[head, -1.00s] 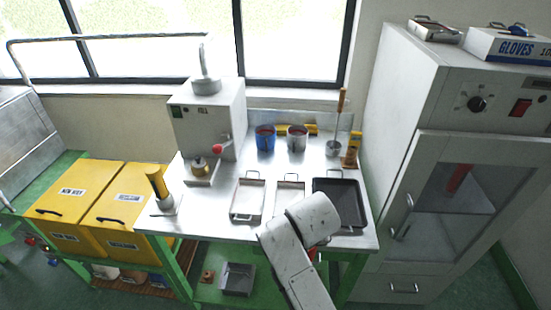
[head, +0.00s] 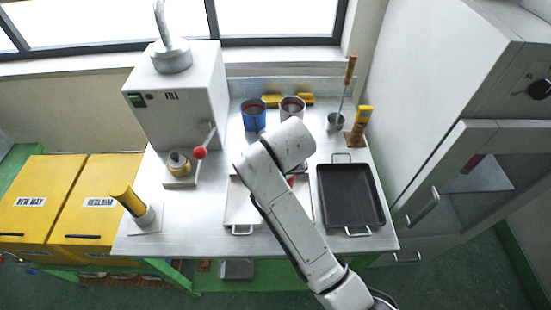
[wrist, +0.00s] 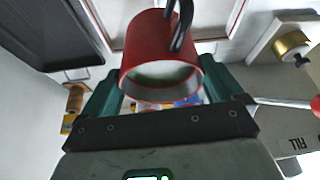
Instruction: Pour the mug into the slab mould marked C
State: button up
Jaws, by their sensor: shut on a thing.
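My gripper (wrist: 160,92) has teal fingers shut on a red mug (wrist: 150,42), seen in the wrist view. The mug's round rim faces the camera with a pale inside; I cannot tell how full it is. In the head view my arm hides the gripper, and only a small red patch shows beside it. A pale slab mould (head: 240,216) with wire handles lies on the bench, partly behind my arm. Another pale mould beside it is almost wholly covered by my arm. No letter C can be read on either.
A black tray (head: 326,208) lies right of the moulds. A blue pot (head: 253,118) and a grey pot (head: 291,108) stand behind. The white wax machine (head: 180,100), with its red-knobbed lever (head: 200,153), stands left. A yellow-handled tool (head: 127,200) stands front left. The cabinet (head: 480,160) is right.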

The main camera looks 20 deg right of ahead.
jog(key=f+t+y, duration=0.1)
jog(key=t+y, duration=0.1)
jog(key=shift+s+d+f+m+y, duration=0.15)
jog(key=shift+d+f+m+y, duration=0.1)
jog(key=shift+f+m+y, duration=0.15)
jog(key=shift+s+d+f+t+y, duration=0.1)
jog(key=shift+d+f+t+y, duration=0.05)
jog(key=shift+t+y, duration=0.25)
jog(key=shift+s+d+f+t+y, duration=0.1)
jog(key=shift+f+t+y, duration=0.05)
jog(key=shift+t+y, duration=0.25)
jog(key=shift+f+m+t+y+b, duration=0.3)
jog(key=shift+t+y+b, duration=0.1)
jog(key=shift+y+b, duration=0.25)
jog(key=shift+s+d+f+m+t+y+b, duration=0.2)
jog(key=shift+t+y+b, duration=0.5)
jog(key=shift+b, duration=1.6)
jog(key=shift+s+d+r+m+t+y+b, duration=0.2)
jog(key=shift+t+y+b, duration=0.5)
jog(key=shift+b, duration=1.6)
jog(key=shift+s+d+f+m+t+y+b, duration=0.15)
jog(key=shift+d+m+t+y+b, duration=0.35)
jog(key=shift+b, duration=1.35)
jog(key=shift+s+d+r+m+t+y+b, duration=0.15)
jog(key=shift+t+y+b, duration=0.6)
jog(key=shift+b, duration=1.15)
jog(key=shift+s+d+f+m+t+y+b, duration=0.25)
jog(key=shift+t+b, duration=0.6)
jog(key=shift+b, duration=1)
